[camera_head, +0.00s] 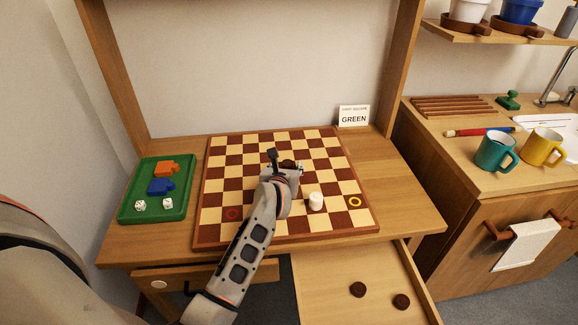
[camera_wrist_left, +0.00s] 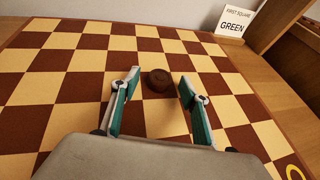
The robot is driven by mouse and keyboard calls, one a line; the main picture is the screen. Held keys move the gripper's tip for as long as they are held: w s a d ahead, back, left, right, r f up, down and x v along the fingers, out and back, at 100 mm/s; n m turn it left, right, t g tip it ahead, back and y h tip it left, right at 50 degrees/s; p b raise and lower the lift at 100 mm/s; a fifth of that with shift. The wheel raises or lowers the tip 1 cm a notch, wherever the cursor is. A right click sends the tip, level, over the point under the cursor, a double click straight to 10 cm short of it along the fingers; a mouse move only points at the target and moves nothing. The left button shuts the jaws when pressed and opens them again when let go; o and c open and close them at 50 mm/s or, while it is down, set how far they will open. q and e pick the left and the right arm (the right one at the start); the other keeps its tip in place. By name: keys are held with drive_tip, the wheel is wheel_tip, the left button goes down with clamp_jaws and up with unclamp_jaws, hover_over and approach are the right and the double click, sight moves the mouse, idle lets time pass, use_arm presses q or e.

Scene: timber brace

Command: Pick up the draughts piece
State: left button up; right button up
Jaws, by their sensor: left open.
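A dark brown draughts piece (camera_wrist_left: 158,79) lies on the checkered board (camera_wrist_left: 60,139) in the left wrist view, just beyond and between my left fingertips. In the head view the piece (camera_head: 288,163) is mostly hidden behind my left gripper (camera_head: 286,162). My left gripper (camera_wrist_left: 158,85) is open, with a finger on either side of the piece's line and nothing held. A white piece (camera_head: 316,201) stands on the board to the right of the gripper. Two more dark pieces (camera_head: 358,289) (camera_head: 402,301) lie in the open drawer. My right gripper is not in view.
A green tray (camera_head: 126,214) with orange and blue pieces and two white dice is left of the board. A sign reading GREEN (camera_head: 354,116) stands behind it. A yellow ring (camera_head: 355,201) marks a right-hand square. Mugs (camera_head: 495,152) stand on the right counter.

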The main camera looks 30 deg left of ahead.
sight(287, 166)
use_arm(q)
drive_tip(key=shift+w+a, duration=0.1)
drive_tip(key=shift+w, duration=0.1)
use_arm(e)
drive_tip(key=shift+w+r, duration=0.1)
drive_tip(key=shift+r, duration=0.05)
use_arm(q)
drive_tip(key=c, duration=0.9)
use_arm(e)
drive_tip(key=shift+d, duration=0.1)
use_arm(q)
drive_tip(key=shift+r, duration=0.2)
drive_tip(key=shift+r, duration=0.25)
wheel_tip(287, 166, up, 6)
drive_tip(key=shift+r+p, duration=0.15)
drive_tip(key=shift+p, duration=0.9)
wheel_tip(287, 166, up, 13)
drive_tip(key=p, duration=0.3)
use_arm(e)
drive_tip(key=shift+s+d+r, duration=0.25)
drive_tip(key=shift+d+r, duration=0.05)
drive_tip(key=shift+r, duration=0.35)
